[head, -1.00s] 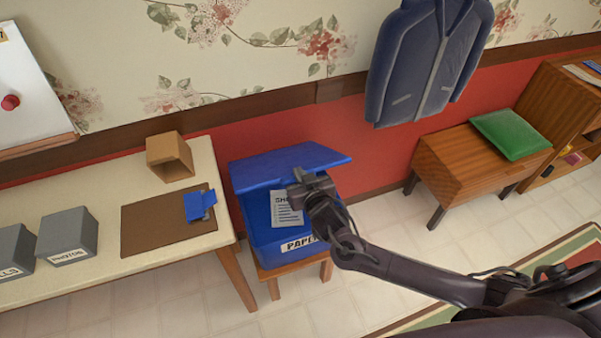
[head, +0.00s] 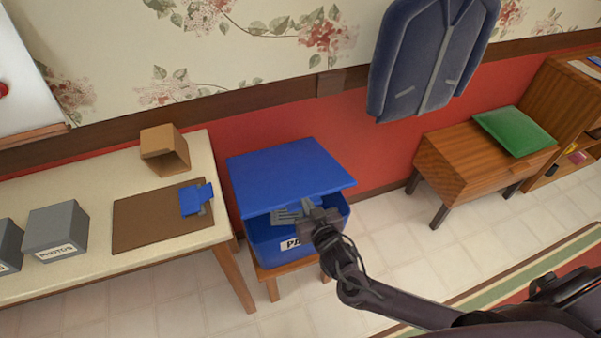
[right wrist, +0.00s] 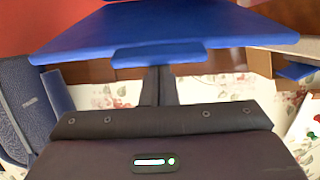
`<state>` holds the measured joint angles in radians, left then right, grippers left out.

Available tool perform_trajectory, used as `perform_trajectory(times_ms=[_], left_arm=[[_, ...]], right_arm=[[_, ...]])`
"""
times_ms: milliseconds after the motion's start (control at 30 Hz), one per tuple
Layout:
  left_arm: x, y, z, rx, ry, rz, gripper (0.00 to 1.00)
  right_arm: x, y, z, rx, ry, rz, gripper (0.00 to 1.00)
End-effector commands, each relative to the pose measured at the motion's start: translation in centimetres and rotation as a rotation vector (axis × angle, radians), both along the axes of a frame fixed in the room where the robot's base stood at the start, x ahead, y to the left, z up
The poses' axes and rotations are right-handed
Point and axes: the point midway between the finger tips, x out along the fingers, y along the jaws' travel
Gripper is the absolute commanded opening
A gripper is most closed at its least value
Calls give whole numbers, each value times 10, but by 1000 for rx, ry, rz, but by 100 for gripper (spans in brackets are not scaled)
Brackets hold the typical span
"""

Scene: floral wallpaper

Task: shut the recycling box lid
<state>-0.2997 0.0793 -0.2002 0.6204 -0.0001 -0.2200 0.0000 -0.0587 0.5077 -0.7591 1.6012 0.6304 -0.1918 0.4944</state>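The blue recycling box (head: 265,240) with a partly hidden paper label stands on a small wooden stool. Its blue lid (head: 290,172) slopes down toward the front and is partly open, with a gap above the front wall. My right gripper (head: 308,216) is at the gap, at or just below the lid's front edge. In the right wrist view the lid (right wrist: 165,25) spans the top, and the closed-together fingers (right wrist: 160,75) reach up to its front lip, which hides their tips. A grey-white sheet is partly visible under the lid. My left gripper is out of view.
A cream table (head: 60,285) stands close on the left with a brown board (head: 150,225), a cardboard box (head: 165,150) and grey boxes (head: 55,230). A wooden bench (head: 465,175) with a green cushion is at right. Tiled floor lies open between.

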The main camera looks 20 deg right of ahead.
Motion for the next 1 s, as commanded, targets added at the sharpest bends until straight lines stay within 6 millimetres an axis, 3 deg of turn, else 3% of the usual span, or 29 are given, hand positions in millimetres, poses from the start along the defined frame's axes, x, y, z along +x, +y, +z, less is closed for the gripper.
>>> perform_trajectory(times_ms=[367,467,667,700,1000], left_arm=[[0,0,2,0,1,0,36],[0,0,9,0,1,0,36],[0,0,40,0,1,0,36],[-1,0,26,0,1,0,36],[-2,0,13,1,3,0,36]], right_arm=[[1,0,3,0,-1,0,0],[4,0,12,1,-2,0,0],[22,0,51,3,-3,0,0],[6,0,34,1,7,4,0],[-57,-3,36,2,2,3,0]])
